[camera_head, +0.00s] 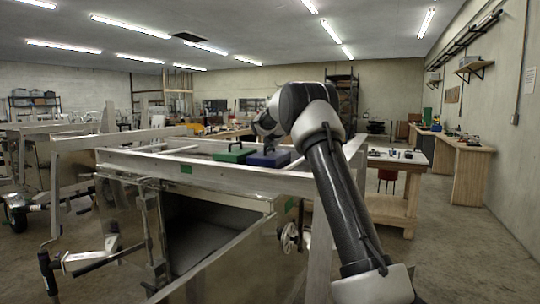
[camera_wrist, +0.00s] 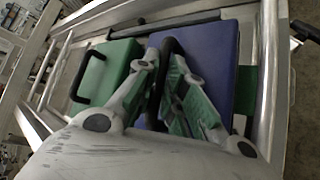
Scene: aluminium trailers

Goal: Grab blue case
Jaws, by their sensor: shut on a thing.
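The blue case (camera_head: 269,158) sits on the aluminium trailer, to the right of a green case (camera_head: 234,154) in the head view. In the wrist view the blue case (camera_wrist: 209,62) lies flat, with its dark handle (camera_wrist: 168,58) along its left edge. My gripper (camera_wrist: 170,60) is over that edge, with its fingers closed around the handle. The fingertips are partly hidden by the finger links. The green case (camera_wrist: 110,68) lies close on the left, with its own black handle (camera_wrist: 82,77).
The trailer's aluminium rails (camera_head: 220,176) frame the cases, and a bright rail (camera_wrist: 268,75) runs close along the blue case's right side. A workbench (camera_head: 395,161) stands behind my arm on the right. Open floor (camera_head: 455,235) lies to the right.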

